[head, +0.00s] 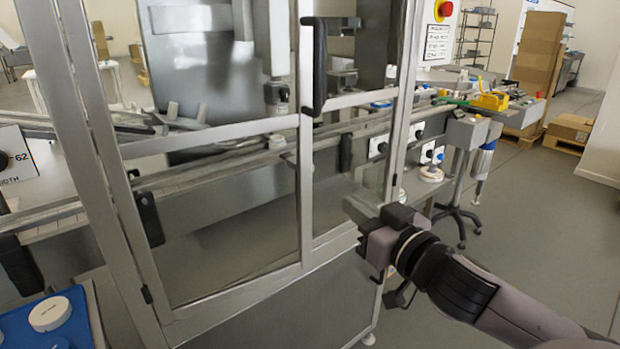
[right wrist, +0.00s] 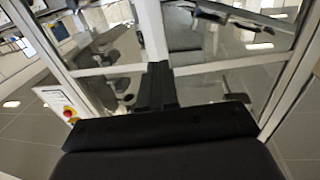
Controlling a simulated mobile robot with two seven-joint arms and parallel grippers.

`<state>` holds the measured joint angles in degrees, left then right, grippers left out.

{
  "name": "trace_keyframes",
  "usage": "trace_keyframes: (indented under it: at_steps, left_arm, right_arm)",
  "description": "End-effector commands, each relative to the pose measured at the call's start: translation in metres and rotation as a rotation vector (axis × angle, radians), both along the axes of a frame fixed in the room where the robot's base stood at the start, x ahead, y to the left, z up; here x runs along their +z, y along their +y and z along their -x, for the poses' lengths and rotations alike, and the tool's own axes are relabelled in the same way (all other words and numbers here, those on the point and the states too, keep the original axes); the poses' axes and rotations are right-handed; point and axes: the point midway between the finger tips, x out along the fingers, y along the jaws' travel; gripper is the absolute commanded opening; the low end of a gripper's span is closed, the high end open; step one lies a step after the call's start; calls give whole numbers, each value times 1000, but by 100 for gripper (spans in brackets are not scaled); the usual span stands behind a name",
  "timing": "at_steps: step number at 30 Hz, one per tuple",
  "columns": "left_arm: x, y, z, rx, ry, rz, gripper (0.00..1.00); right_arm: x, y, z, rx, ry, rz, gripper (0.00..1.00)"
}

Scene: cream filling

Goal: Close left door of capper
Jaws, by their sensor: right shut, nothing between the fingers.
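The capper's left door (head: 306,185) is a clear panel in a metal frame, in the middle of the head view. Its black handle (head: 315,65) is upright on the right edge of the frame. The door stands close to the capper's front; I cannot tell whether a gap is left. My right gripper (head: 350,208) is shut and empty at the door's lower right, its fingers pointing left towards the frame. In the right wrist view the shut fingers (right wrist: 158,82) are in front of a metal upright (right wrist: 151,30). Contact is unclear. My left gripper is out of view.
A conveyor (head: 225,165) runs through the capper behind the panels. A blue tray (head: 75,320) with a white round lid (head: 49,313) is at the lower left. A red stop button (head: 444,9) is on a panel at the top.

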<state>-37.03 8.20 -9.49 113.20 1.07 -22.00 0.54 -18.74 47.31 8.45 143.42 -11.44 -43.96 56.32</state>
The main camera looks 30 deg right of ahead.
Motion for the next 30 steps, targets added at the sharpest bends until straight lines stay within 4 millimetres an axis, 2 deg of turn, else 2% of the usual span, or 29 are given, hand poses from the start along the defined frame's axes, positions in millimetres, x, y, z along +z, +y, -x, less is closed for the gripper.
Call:
trace_keyframes:
  at_steps: [9,30]
  left_arm:
    - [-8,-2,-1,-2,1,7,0]
    - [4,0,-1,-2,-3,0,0]
  right_arm:
    - [-1,-2,-24,0,-2,4,0]
    - [2,-7,-104,-2,0,1,0]
